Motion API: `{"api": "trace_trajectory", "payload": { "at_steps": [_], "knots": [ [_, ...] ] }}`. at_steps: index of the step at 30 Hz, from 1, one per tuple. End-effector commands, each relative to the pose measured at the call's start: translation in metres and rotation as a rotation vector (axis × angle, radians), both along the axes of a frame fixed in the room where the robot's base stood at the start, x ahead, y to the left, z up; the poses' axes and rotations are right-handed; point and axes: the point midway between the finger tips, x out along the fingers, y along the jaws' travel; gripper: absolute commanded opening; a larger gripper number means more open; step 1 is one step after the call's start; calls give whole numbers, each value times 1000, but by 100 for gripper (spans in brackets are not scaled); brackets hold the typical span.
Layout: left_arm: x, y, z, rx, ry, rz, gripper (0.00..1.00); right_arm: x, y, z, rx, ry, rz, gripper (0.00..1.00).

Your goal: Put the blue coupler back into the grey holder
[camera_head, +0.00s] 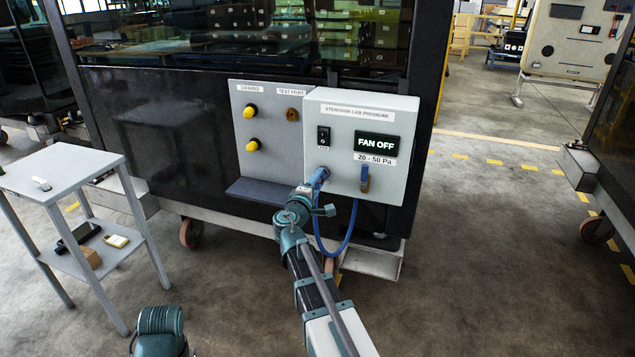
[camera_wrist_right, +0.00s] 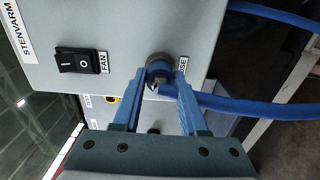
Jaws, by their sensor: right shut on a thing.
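The blue coupler (camera_wrist_right: 157,77) is between the fingertips of my right gripper (camera_wrist_right: 160,84), which is shut on it. It meets a dark grey round holder (camera_wrist_right: 159,58) on the face of the pressure box; I cannot tell how deeply it sits there. In the head view my right gripper (camera_head: 314,184) is at the lower left of the box front, with the blue coupler mostly hidden by it. A blue hose (camera_wrist_right: 245,106) leads off to the right from the coupler.
A dark shelf (camera_head: 258,191) juts out below. A trolley (camera_head: 60,170) stands left.

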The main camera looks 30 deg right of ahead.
Motion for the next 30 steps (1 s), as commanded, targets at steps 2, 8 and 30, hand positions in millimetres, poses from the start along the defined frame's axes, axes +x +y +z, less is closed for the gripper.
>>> {"api": "trace_trajectory", "payload": {
  "at_steps": [2, 8, 30],
  "knots": [
    [0, 0, 0, 0, 0, 0, 0, 1, -2, 0, 0, 0, 0, 0],
    [0, 0, 0, 0, 0, 0, 0, 4, -4, 0, 0, 0, -1, 0],
    [0, 0, 0, 0, 0, 0, 0, -11, 12, 0, 0, 0, 3, 77]
  ]
}}
